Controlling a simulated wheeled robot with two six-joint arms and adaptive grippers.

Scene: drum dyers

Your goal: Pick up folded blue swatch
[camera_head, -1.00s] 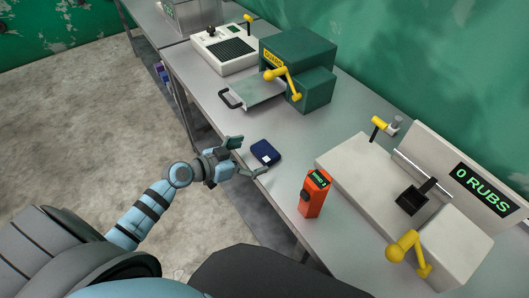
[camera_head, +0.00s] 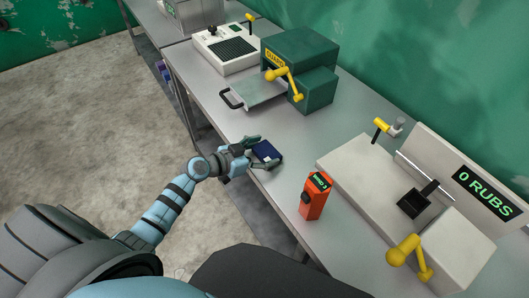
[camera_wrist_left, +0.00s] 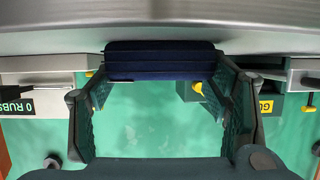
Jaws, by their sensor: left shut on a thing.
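The folded blue swatch (camera_head: 267,152) is a small dark blue block with a pale patch, near the front edge of the grey table. My left gripper (camera_head: 261,154) reaches it from the left, with one finger on each side, and is shut on it. In the left wrist view the swatch (camera_wrist_left: 160,60) spans the space between the two finger pads, close to the table surface. Whether it still touches the table is hard to tell. My right gripper is not in view.
An orange handheld device (camera_head: 315,195) stands right of the swatch. A white rubbing machine (camera_head: 355,165) with yellow handles lies farther right. A green machine (camera_head: 305,65) with a metal tray (camera_head: 258,93) stands behind. A white device (camera_head: 222,50) is at the far end. Bare table surrounds the swatch.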

